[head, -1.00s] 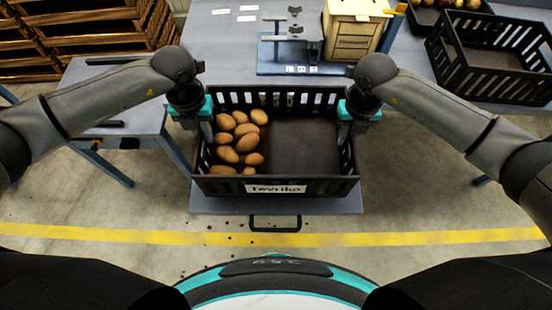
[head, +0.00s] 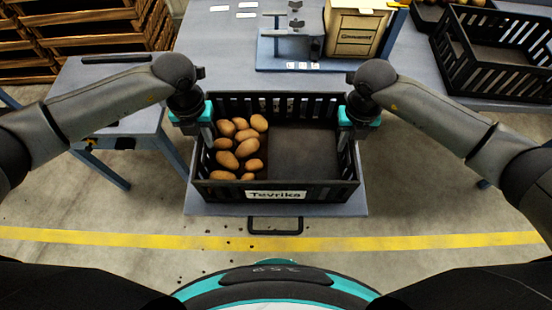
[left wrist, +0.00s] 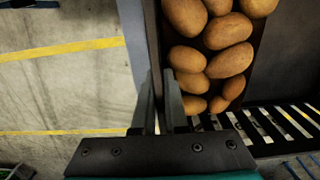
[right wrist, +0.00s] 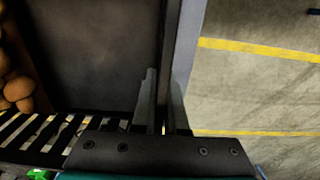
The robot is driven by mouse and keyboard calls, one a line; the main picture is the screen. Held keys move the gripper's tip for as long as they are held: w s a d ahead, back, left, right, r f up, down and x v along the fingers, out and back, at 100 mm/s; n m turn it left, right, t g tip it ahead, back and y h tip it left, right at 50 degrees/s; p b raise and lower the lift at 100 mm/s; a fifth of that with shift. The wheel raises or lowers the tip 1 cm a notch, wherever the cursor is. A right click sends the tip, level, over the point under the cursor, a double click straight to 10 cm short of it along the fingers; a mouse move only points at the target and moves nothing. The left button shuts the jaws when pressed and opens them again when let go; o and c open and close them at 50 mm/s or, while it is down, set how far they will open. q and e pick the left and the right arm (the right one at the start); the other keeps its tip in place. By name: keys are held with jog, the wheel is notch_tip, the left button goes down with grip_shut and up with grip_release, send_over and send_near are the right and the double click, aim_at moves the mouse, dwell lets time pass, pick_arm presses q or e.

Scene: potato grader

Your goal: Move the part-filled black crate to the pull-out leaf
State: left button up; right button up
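The part-filled black crate (head: 330,191) is over the pull-out leaf (head: 225,209), in front of the table, and looks level. Brown potatoes (head: 243,148) fill its left part; the right part is bare. I cannot tell whether its base touches the leaf. My left gripper (head: 207,135) is at the crate's left end wall, and in the left wrist view its fingers (left wrist: 160,105) straddle that wall closely. My right gripper (head: 345,135) is at the right end wall, and in the right wrist view its fingers (right wrist: 164,105) pinch that wall.
A blue stand (head: 290,63) and a wooden box (head: 356,32) are on the table (head: 215,50) behind the crate. An empty black crate (head: 470,80) is at right. A side table (head: 80,90) and stacked wooden crates (head: 85,30) are at left.

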pick_arm(q)
jog(key=o, duration=0.4)
pick_arm(e)
jog(key=o, duration=0.4)
pick_arm(q)
jog(key=shift+o, duration=0.2)
jog(key=shift+r, duration=0.1)
pick_arm(e)
jog(key=shift+o, duration=0.2)
pick_arm(q)
notch_tip(320, 180, up, 12)
jog(key=shift+f, duration=0.25)
jog(key=shift+r, duration=0.2)
pick_arm(e)
jog(key=shift+r, duration=0.15)
notch_tip(320, 180, up, 12)
jog(key=shift+f, duration=0.1)
